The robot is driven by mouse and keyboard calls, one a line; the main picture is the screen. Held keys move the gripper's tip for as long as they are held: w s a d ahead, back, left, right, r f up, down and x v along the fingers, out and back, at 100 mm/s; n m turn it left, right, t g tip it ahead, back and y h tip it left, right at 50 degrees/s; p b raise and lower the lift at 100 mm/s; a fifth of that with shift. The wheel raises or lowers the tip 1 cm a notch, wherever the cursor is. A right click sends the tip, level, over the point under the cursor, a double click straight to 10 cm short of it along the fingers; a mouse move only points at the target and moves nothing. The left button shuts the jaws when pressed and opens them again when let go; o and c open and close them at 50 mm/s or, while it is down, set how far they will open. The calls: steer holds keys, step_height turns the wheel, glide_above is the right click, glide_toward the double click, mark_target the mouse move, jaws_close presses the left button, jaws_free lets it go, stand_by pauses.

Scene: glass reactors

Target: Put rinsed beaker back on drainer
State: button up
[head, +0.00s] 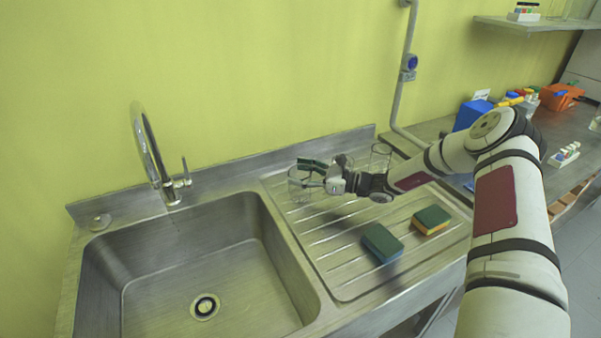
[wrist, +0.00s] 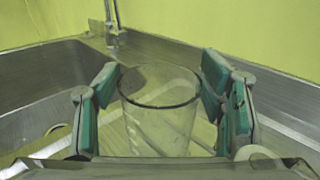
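A clear glass beaker (head: 299,186) is upright at the back left of the ribbed steel drainer (head: 345,283), close to the sink's right edge. My gripper (head: 312,174) reaches it from the right. In the wrist view, the beaker (wrist: 160,115) sits between the green finger pads (wrist: 160,80), with both fingertips against its sides near the rim. The fingers look shut on it. Its base appears at or just above the drainer; I cannot tell whether it touches.
The empty sink basin (head: 150,285) and tap (head: 150,155) are on the left. Two sponges (head: 382,244) (head: 431,220) lie on the drainer's front right. More clear glassware (head: 380,156) stands behind my gripper. A blue box (head: 471,114) and orange box (head: 561,97) are on the right bench.

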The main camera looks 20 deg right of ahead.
steer(key=shift+d+r, duration=0.15)
steer(key=shift+r, duration=0.05)
steer(key=b+v, duration=0.1)
steer(key=v, duration=1)
steer(key=shift+s+d, duration=0.15)
steer(key=shift+s, duration=0.05)
steer(key=s+a+r+n+g+h, duration=0.7)
steer(key=s+a+r+n+g, duration=0.4)
steer(key=s+n, duration=0.35)
steer(key=s+r+n+t+h, duration=0.3)
steer(key=s+r+n+h, duration=0.1)
steer(key=s, duration=0.6)
steer(key=s+d+r+n+t+h, duration=0.1)
steer(key=s+r+n+t+h, duration=0.2)
steer(key=s+r+n, duration=0.3)
steer(key=s+r+h, duration=0.1)
steer(key=s+r, duration=0.2)
steer(key=s, duration=0.1)
steer(key=shift+s+d, duration=0.1)
steer(key=shift+s, duration=0.05)
